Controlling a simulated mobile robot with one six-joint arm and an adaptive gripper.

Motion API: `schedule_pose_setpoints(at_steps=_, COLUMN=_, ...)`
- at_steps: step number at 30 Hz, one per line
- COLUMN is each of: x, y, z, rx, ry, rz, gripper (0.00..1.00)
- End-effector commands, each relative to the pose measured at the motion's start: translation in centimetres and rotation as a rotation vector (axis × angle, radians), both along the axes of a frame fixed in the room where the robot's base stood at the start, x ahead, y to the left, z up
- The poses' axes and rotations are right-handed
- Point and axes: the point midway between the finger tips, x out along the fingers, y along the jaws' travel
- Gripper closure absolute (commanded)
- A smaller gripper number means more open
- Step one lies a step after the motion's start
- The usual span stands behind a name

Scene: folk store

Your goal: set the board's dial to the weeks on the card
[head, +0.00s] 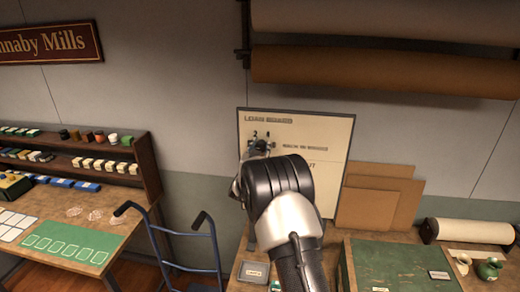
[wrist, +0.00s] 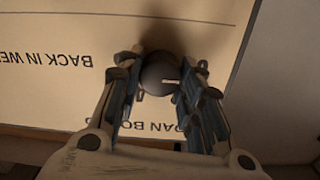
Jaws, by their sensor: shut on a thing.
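The cream loan board (head: 322,135) stands upright against the wall at the back of the right-hand table, with printed lettering on it. Its dark round dial (head: 260,146) is at the upper left of the board, partly hidden by my gripper. My gripper (head: 258,141) is at the dial. In the wrist view the board (wrist: 60,25) appears upside down, and the gripper's two fingers (wrist: 162,88) are shut on the dial knob (wrist: 160,72), one on each side. A light pointer mark shows on the knob. The numbers around the dial are not readable. I cannot make out which card is meant.
Brown cardboard sheets (head: 375,200) lean beside the board. A green case (head: 400,265), a small grey tray (head: 253,271) and a paper roll (head: 475,231) are on the table. A blue hand truck (head: 190,250) stands left of it. Large rolls (head: 385,65) hang above.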

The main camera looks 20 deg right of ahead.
Motion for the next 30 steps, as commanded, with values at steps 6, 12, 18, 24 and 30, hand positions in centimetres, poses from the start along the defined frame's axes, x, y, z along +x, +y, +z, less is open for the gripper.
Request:
schedule_pose_setpoints(at_steps=6, x=0.0, y=0.0, z=-0.12, rx=0.019, ry=-0.013, rz=0.0, gripper=0.9)
schedule_pose_setpoints(at_steps=12, x=0.01, y=-0.03, z=-0.33, rx=0.087, ry=-0.062, rz=0.0, gripper=0.9)
schedule_pose_setpoints(at_steps=18, x=-0.02, y=-0.06, z=-0.53, rx=0.216, ry=-0.151, rz=0.001, gripper=0.9)
schedule_pose_setpoints(at_steps=24, x=-0.05, y=-0.12, z=-0.55, rx=0.374, ry=-0.257, rz=0.001, gripper=0.9)
schedule_pose_setpoints(at_steps=30, x=-0.09, y=-0.16, z=-0.5, rx=0.532, ry=-0.363, rz=0.0, gripper=0.9)
